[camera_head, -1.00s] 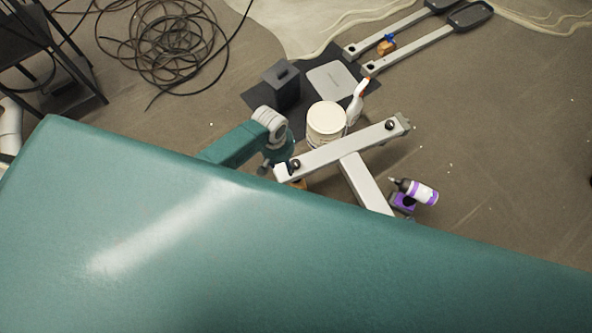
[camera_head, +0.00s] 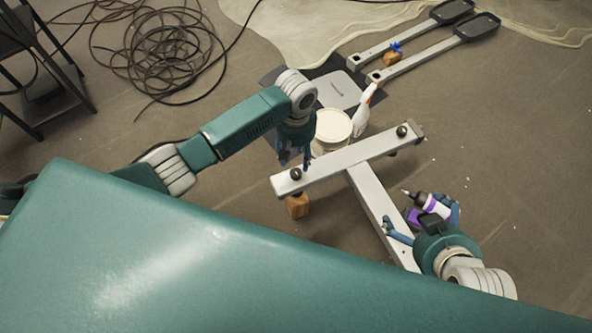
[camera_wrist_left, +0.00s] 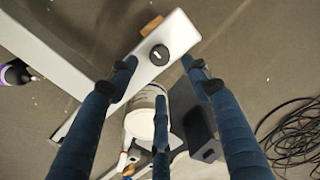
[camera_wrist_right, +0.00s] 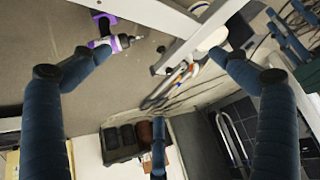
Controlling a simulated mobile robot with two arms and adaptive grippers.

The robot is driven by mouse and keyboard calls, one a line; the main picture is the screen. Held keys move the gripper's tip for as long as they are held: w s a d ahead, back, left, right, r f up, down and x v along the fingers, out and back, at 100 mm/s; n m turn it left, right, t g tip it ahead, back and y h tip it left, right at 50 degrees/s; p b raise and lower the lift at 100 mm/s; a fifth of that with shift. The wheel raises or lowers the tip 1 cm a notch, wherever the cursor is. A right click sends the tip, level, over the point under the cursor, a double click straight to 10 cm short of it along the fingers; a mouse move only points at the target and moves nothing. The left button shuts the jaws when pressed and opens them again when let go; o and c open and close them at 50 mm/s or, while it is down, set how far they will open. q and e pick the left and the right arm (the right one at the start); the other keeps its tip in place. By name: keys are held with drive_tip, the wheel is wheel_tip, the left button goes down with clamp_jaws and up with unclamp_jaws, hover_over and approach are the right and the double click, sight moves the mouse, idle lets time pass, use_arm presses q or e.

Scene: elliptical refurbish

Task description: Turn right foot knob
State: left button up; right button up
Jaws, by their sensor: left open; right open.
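A white T-shaped foot bar (camera_head: 345,158) has a black knob (camera_head: 296,174) at its left end and another black knob (camera_head: 402,131) at its right end. My left gripper (camera_head: 293,156) is open just above and behind the left-end knob. In the left wrist view this knob (camera_wrist_left: 159,55) appears between the open fingertips, with no visible contact.
A wooden block (camera_head: 298,206) is under the bar's left end. A white bucket (camera_head: 333,126) and a spray bottle (camera_head: 362,112) stand behind the bar. The teal padded surface (camera_head: 210,265) fills the foreground. Coiled cable (camera_head: 160,50) lies at back left.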

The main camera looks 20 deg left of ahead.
use_arm(q)
drive_tip(key=b, duration=0.2)
hover_over(296, 172)
wheel_tip(296, 172, down, 5)
drive_tip(key=shift+r, duration=0.15)
wheel_tip(296, 172, down, 3)
drive_tip(key=shift+f+b, duration=0.15)
drive_tip(key=shift+b, duration=0.55)
drive_tip(key=shift+f, duration=0.1)
use_arm(e)
drive_tip(key=w+a+r+t+y, duration=0.1)
drive_tip(key=w+a+r+t, duration=0.1)
drive_tip(key=w+r+t, duration=0.3)
drive_tip(key=w+a+r+t+y, duration=0.1)
drive_tip(key=w+a+r+t, duration=0.2)
drive_tip(key=r, duration=0.9)
drive_tip(key=shift+w+t+y, duration=0.4)
drive_tip(key=shift+w+t, duration=0.5)
drive_tip(key=shift+w, duration=0.55)
use_arm(q)
drive_tip(key=c, duration=1.2)
